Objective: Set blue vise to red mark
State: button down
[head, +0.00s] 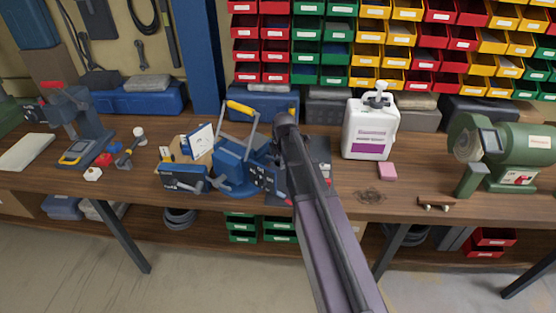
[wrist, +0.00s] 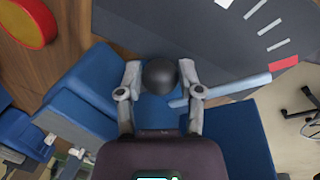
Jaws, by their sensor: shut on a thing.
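The blue vise (head: 232,165) stands near the bench's front edge in the head view, left of my arm, which covers part of it. Its blue body also fills much of the wrist view (wrist: 95,80). In the wrist view, my gripper (wrist: 160,73) is shut on a dark round knob (wrist: 160,78), one finger on each side. A grey-blue bar (wrist: 230,90) runs right from beside the knob over a dark scale plate (wrist: 200,35) with white ticks. The red mark (wrist: 284,64) is on the plate; the bar's tip lies just below and left of it.
A green grinder (head: 505,150) is further right. A small box of papers (head: 192,150) stands left of the vise. Colored bins (head: 385,45) line the back wall.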

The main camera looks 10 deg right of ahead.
jog(key=shift+a, duration=0.35)
jog(key=shift+c, duration=1.3)
grip_release()
jog(key=shift+d, duration=0.1)
jog(key=shift+d, duration=0.1)
